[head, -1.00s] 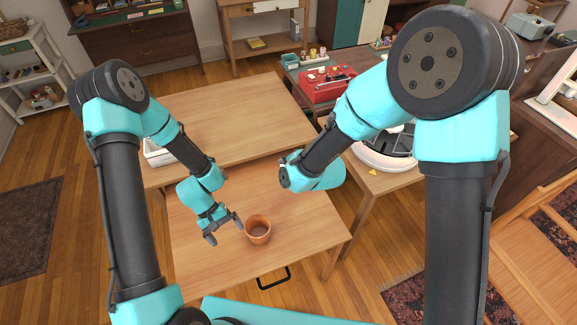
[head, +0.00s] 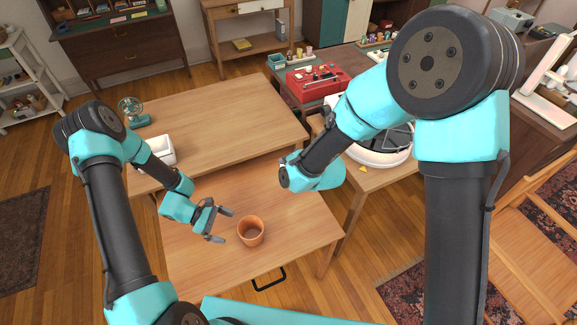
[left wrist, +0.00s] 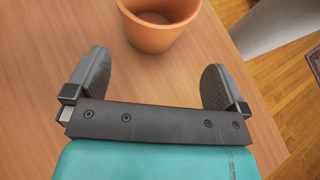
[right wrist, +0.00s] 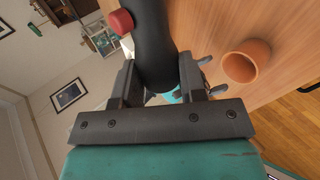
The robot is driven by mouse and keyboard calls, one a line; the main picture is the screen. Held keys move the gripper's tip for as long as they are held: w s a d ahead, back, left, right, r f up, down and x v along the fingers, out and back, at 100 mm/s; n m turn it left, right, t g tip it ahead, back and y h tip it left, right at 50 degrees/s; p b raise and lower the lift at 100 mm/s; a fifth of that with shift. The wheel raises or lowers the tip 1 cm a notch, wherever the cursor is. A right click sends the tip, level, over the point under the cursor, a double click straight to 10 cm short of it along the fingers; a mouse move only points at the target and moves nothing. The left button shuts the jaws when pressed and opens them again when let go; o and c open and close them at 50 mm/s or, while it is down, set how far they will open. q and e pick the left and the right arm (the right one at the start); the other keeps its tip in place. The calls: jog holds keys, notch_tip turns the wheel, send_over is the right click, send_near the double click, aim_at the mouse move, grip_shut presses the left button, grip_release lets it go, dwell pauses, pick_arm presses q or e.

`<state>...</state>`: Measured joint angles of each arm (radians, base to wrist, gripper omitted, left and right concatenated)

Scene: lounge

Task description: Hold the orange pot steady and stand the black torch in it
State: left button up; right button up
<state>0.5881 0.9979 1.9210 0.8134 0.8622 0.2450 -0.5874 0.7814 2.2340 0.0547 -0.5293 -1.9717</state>
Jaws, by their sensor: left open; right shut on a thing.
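The orange pot (head: 251,236) stands upright on the near wooden table and looks empty. My left gripper (head: 227,226) is open just left of the pot, its fingers pointing toward it. In the left wrist view the pot (left wrist: 160,38) is ahead, beyond the open fingertips, and I see no contact. My right gripper (right wrist: 158,82) is shut on the black torch (right wrist: 153,40), which has a red button on its side. In the right wrist view the pot (right wrist: 240,68) is right of the torch and apart from it. The torch and right fingers are hidden in the head view.
Behind is a second wooden table (head: 215,115) with a white tray (head: 158,152) and a small teal fan (head: 133,112) at its left. A red toolbox (head: 318,80) and a round white device (head: 380,150) are at the right. The near tabletop around the pot is otherwise clear.

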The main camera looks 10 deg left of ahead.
aim_at(249, 236)
pick_arm(q)
jog(key=shift+x, duration=5)
jog(key=c, duration=0.5)
jog(key=shift+o, duration=0.2)
pick_arm(e)
jog(key=shift+a, duration=0.15)
